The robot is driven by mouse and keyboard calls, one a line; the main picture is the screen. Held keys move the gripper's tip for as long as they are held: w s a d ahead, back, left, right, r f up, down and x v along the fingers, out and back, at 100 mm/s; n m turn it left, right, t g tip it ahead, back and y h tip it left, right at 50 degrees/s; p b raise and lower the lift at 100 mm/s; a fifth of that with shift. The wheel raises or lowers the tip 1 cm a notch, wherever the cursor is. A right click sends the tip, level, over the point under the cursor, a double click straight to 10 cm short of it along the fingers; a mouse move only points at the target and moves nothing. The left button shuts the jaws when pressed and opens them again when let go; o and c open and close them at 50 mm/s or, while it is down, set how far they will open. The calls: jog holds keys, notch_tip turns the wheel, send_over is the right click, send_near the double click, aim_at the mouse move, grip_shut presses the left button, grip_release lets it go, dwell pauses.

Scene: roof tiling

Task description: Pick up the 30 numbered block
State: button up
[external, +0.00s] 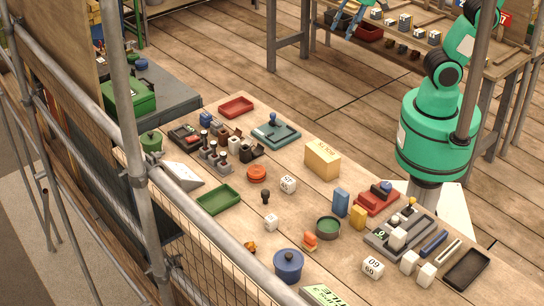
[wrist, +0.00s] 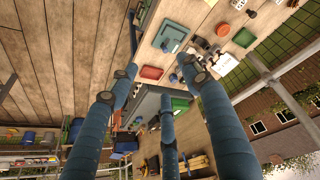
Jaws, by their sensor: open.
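White numbered blocks stand on the long wooden table. In the external view, one block (external: 288,184) stands near the middle and seems to read 45 or similar. Another block (external: 373,267) at the front seems to read 60. A smaller white block (external: 271,222) has a mark too small to read. I cannot make out a 30 on any of them. My gripper (wrist: 160,76) shows in the wrist view with its blue fingers spread and nothing between them. It is high above and apart from the table.
A yellow box (external: 322,160), blue pot (external: 288,265), green tray (external: 218,199), red tray (external: 236,107) and orange disc (external: 257,173) crowd the table. Several plain white blocks stand by a grey tray at right. Scaffold poles (external: 142,180) cross the left side.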

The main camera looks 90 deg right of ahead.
jog(key=w+a+r+n+g+p, duration=0.1)
jog(key=w+a+n+p, duration=0.4)
jog(key=w+a, duration=0.8)
jog(key=n+g+p, duration=0.4)
jog(key=n+p, duration=0.6)
jog(key=n, duration=0.7)
send_over(269, 217)
notch_tip(269, 217, down, 28)
jog(key=shift+h, duration=0.3)
jog(key=shift+f, duration=0.15)
notch_tip(269, 217, down, 8)
jog(key=shift+f, duration=0.15)
